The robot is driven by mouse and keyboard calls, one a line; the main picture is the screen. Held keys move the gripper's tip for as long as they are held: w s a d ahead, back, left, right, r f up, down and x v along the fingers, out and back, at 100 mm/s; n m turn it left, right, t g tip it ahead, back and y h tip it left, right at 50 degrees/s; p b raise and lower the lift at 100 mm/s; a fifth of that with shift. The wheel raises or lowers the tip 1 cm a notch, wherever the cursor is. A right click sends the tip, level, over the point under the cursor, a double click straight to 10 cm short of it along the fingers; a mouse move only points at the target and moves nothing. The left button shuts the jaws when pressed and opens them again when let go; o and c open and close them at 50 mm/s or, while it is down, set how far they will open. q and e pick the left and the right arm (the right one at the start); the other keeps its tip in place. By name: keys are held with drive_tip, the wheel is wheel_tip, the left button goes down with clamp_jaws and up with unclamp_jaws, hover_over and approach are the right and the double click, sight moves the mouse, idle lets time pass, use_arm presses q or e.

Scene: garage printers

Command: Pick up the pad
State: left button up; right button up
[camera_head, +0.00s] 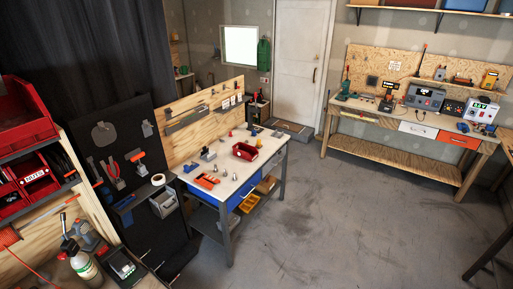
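I cannot pick out a pad with certainty in the head view. Neither of my grippers is in view.
A workbench with a white top (232,183) stands at centre, holding a red bin (245,151) and orange tools (207,181). Another workbench (393,119) with instruments stands at the back right. Red crates (25,180) are at left. The grey floor (340,220) is clear.

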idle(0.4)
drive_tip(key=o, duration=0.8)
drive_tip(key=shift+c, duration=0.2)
